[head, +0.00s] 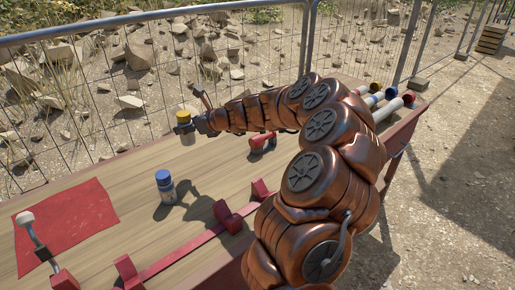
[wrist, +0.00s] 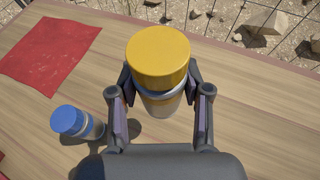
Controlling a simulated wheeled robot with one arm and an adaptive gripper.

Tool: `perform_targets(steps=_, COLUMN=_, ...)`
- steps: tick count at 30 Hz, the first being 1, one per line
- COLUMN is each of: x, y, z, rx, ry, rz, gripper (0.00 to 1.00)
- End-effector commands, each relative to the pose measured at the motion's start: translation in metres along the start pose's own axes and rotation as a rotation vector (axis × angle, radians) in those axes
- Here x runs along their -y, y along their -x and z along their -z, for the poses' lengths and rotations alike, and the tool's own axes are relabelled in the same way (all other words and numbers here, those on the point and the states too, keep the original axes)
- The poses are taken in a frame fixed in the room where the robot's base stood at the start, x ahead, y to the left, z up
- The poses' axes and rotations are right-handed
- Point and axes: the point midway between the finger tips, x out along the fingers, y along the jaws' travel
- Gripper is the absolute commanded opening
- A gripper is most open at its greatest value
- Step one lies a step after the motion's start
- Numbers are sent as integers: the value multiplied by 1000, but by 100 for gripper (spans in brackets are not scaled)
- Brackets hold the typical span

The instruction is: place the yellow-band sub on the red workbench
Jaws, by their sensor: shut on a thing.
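My gripper (head: 187,128) is shut on a yellow-capped canister (head: 184,115), grey below its cap. It also shows in the wrist view (wrist: 158,60), upright between both fingers. It appears held above the wooden top of the red-framed workbench (head: 130,185), near its fence side. Three pale tubes lie at the workbench's far right end, one with a yellow band (head: 376,87), one with a blue band (head: 391,92) and one with a red end (head: 408,97). My arm partly hides them. I cannot tell which yellow-marked piece is the sub.
A blue-capped canister (head: 165,187) stands on the wood near a red mat (head: 70,222). A red clamp-like tool (head: 262,143) and a red rail (head: 190,245) with blocks are nearer my arm. A wire fence (head: 150,80) runs behind. Wood between mat and fence is clear.

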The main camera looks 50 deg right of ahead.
Motion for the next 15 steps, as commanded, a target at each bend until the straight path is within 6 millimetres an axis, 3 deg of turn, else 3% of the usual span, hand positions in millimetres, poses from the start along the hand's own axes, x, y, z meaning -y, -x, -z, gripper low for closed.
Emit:
perform_targets(steps=1, x=21, y=8, z=11, rx=-5, ry=2, rz=2, gripper=0)
perform_targets(steps=6, x=63, y=38, z=37, rx=-5, ry=22, rz=-53, gripper=0)
perform_targets(steps=15, x=108, y=100, z=91, rx=-3, ry=78, rz=-192, gripper=0)
